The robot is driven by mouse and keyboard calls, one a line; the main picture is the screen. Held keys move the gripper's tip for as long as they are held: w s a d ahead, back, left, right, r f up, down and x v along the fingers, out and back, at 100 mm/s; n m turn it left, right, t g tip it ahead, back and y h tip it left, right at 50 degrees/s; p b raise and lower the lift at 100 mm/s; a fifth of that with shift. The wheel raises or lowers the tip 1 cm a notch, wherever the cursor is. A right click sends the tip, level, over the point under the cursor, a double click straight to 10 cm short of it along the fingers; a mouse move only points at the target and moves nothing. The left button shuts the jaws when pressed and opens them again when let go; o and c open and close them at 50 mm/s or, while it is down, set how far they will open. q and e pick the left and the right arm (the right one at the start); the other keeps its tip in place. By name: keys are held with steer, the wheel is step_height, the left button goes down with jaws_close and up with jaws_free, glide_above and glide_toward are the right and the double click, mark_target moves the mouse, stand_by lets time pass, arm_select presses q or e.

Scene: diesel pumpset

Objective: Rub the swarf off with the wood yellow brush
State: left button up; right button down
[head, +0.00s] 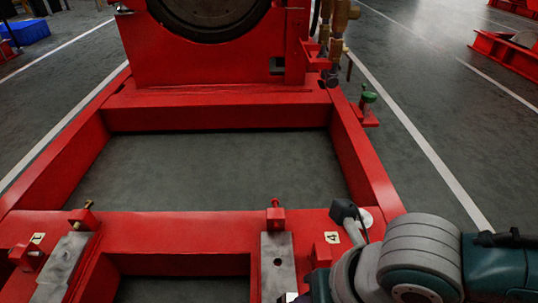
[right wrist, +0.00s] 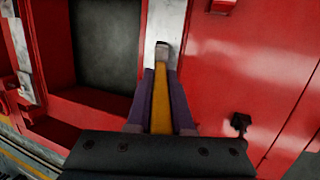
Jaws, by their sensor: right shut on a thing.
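My right gripper (right wrist: 163,78) is shut on the yellow brush (right wrist: 160,108), which lies lengthwise between the two purple fingers. The brush's grey-brown end (right wrist: 162,49) sticks out past the fingertips. That end appears over the pale metal plate (right wrist: 166,18); I cannot tell whether it touches. In the head view the bare metal plate (head: 279,262) lies on the red frame (head: 180,228), and my right arm comes in at the lower right with its gripper largely out of sight. I cannot make out swarf in either view. My left gripper is not in view.
A second metal plate (head: 62,262) lies at the left, with a bolt beside it. A red bolt block (head: 276,217) stands at the near plate's far end. The frame encloses open floor (head: 215,170).

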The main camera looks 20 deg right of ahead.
steer(key=shift+s+a+r+p, duration=0.1)
steer(key=shift+s+a+p, duration=0.05)
steer(key=shift+s+p, duration=0.45)
steer(key=shift+s+a+p, duration=0.2)
steer(key=shift+s+p, duration=0.3)
steer(key=shift+s, duration=0.2)
steer(key=shift+s+a+p, duration=0.2)
steer(key=shift+s+p, duration=0.25)
steer(key=shift+s, duration=0.25)
steer(key=shift+s+a+p, duration=0.2)
steer(key=shift+s+p, duration=0.3)
steer(key=shift+s, duration=0.2)
steer(key=shift+w, duration=0.15)
steer(key=shift+w+d+b, duration=0.25)
steer(key=shift+w, duration=0.45)
steer(key=shift+w+d+b, duration=0.2)
steer(key=shift+w+d, duration=0.05)
steer(key=shift+w, duration=0.45)
